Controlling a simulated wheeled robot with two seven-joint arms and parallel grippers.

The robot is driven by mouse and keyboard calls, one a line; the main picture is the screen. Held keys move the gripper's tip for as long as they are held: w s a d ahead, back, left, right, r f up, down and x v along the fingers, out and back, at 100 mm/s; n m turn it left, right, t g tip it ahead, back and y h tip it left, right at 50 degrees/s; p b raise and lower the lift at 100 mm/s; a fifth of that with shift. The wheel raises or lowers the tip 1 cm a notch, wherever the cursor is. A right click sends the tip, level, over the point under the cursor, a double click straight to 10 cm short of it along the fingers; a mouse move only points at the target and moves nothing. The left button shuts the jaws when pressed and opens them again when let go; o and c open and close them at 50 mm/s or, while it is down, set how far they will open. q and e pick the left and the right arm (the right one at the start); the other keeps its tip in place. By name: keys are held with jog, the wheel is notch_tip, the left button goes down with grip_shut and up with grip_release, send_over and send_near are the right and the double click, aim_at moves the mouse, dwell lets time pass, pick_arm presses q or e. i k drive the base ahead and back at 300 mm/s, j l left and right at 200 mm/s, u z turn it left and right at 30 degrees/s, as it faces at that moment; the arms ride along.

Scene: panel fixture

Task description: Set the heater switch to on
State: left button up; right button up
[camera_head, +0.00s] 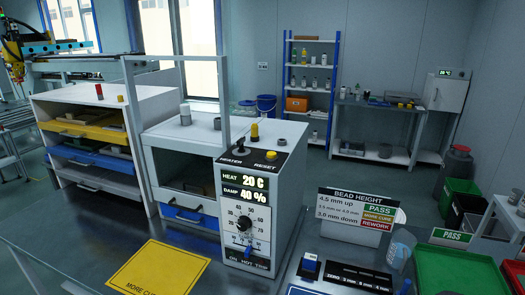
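The heater switch (240,147) is a small black lever on the black top strip of a white control box (285,215), beside the label HEATER. The lever stands up, but which setting it is in is too small to tell. A yellow RESET button (271,155) sits to its right on the same strip. Below, the display (244,188) reads HEAT 20 C and DAMP 40 %. Neither of my grippers can be made out in the head view.
A yellow MORE CURE mat (160,270) lies left of the control box on the dark table. A BEAD HEIGHT sign (358,210) and a black gauge strip (345,277) are to its right. A white cabinet (190,137) stands behind left. A green bin (455,268) is at right.

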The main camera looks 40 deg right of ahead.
aim_at(241, 143)
jog(key=z, duration=1)
